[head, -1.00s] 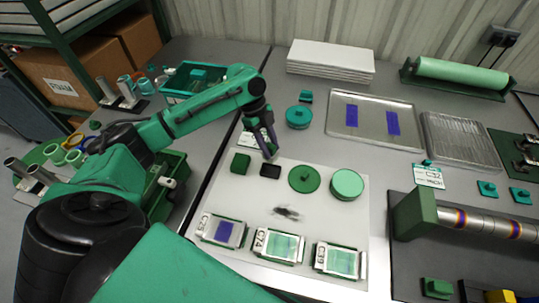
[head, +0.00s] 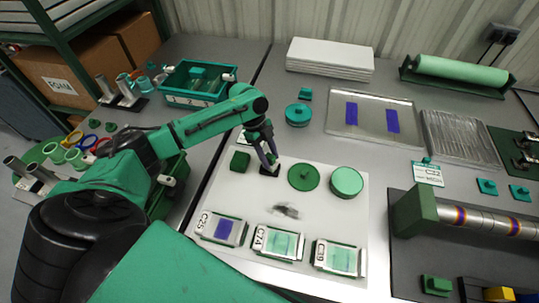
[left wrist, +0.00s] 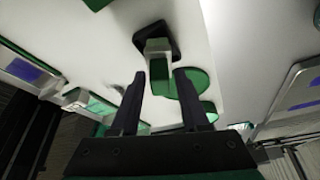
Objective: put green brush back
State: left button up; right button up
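A dark square-based item (head: 270,171) sits on the white mat, under my left gripper (head: 269,162) in the head view. In the left wrist view its dark base (left wrist: 168,33) has a pale green upright block (left wrist: 157,58), which looks like a brush handle. The fingers of my left gripper (left wrist: 160,76) stand apart, one to each side of this block's near end. Contact cannot be made out. A green square block (head: 240,162) is to its left and a green disc with a knob (head: 304,178) to its right. My right gripper is not in view.
The white mat (head: 243,191) also holds a round green tin (head: 346,183), a dark smudge (head: 286,211) and several framed cards along its front. A metal tray (head: 373,111) lies behind. A green bin (head: 198,84) stands at the back left.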

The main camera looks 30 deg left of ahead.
pick_arm(q)
jog(key=shift+o, duration=0.9)
jog(key=shift+r, duration=0.35)
jog(key=b+v, duration=0.1)
jog(key=v, duration=1.1)
jog(key=shift+r, duration=0.3)
